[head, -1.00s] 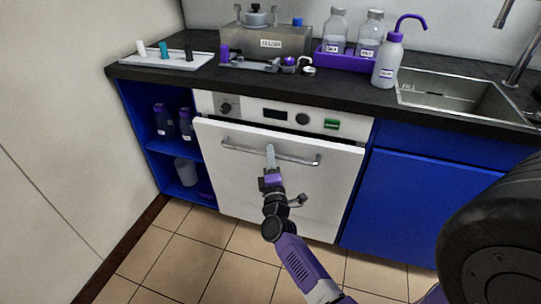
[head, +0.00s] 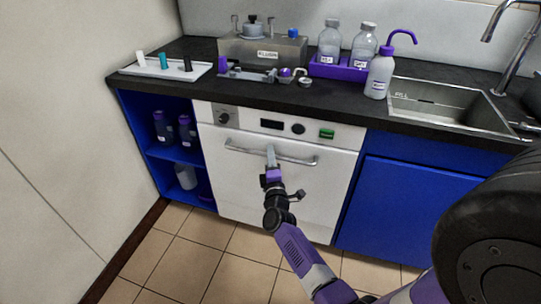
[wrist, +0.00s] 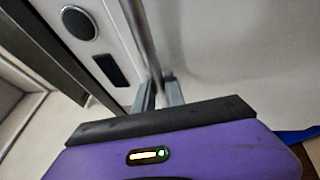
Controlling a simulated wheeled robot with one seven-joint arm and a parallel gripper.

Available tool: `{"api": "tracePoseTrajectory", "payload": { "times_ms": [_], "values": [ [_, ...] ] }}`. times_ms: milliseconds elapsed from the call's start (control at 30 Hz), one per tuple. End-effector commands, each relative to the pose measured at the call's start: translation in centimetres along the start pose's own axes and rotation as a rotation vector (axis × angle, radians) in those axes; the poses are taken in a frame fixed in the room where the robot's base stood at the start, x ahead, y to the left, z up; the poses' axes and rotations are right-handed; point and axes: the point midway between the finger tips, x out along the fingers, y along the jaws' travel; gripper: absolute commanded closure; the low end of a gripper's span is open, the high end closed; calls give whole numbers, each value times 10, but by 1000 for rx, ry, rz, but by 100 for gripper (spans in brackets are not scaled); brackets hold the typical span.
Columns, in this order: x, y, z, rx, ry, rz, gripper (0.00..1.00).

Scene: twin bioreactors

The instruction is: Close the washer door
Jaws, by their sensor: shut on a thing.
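The white washer door (head: 238,187) stands upright under the counter. Its top edge lies against, or very nearly against, the control panel (head: 290,127); a small leftover gap cannot be ruled out. The metal bar handle (head: 240,150) runs across the door's upper part. My gripper (head: 271,152) is shut on this handle near its middle. In the wrist view, the gripper's two grey fingers (wrist: 158,92) are at the handle bar (wrist: 142,38), in front of the pale door (wrist: 240,60).
A blue open shelf (head: 160,150) with bottles is left of the washer. A blue cabinet (head: 410,205) is on the right. The dark counter (head: 215,92) above holds a tray, bottles and a sink (head: 445,100). The tiled floor in front is clear.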

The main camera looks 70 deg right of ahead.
Motion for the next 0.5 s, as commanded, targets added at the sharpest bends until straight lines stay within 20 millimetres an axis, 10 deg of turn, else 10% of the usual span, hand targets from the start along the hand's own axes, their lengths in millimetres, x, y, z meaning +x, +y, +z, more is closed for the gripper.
{"api": "tracePoseTrajectory", "payload": {
  "times_ms": [133, 500],
  "values": [
    [2, 0, 3, 1, -5, -1, 64],
    [0, -1, 3, 1, -5, -4, 64]
  ]
}}
